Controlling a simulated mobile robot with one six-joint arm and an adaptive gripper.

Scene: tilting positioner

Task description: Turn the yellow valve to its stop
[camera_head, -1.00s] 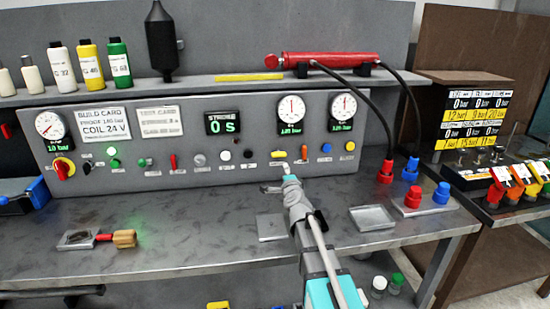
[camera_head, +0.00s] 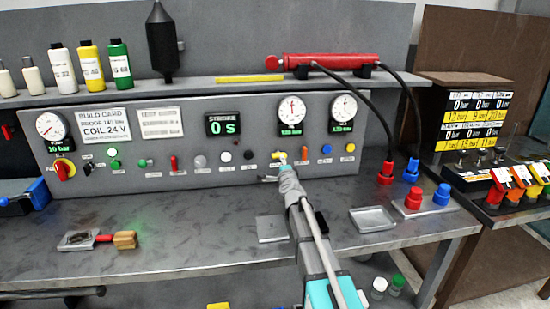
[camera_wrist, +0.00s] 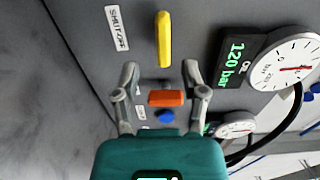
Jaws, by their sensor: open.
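The yellow valve (camera_head: 279,154) is a small lever on the front of the grey panel, below the two right-hand gauges. In the wrist view the yellow lever (camera_wrist: 164,38) lies parallel to its "SHUTOFF" label (camera_wrist: 117,28), just beyond my fingertips. My gripper (camera_head: 277,172) is close in front of the panel; in the wrist view my gripper (camera_wrist: 161,72) is open, with nothing gripped. Its two fingers are spread on either side of an orange lever (camera_wrist: 166,98) in the picture. I cannot tell the exact depth between fingertips and valve.
A blue knob (camera_head: 326,149) and another yellow knob (camera_head: 350,147) sit to the right on the panel. A gauge (camera_wrist: 290,65) with a "120 bar" display is near my fingers. Black hoses run to red and blue fittings (camera_head: 386,173). Trays (camera_head: 372,219) lie on the bench.

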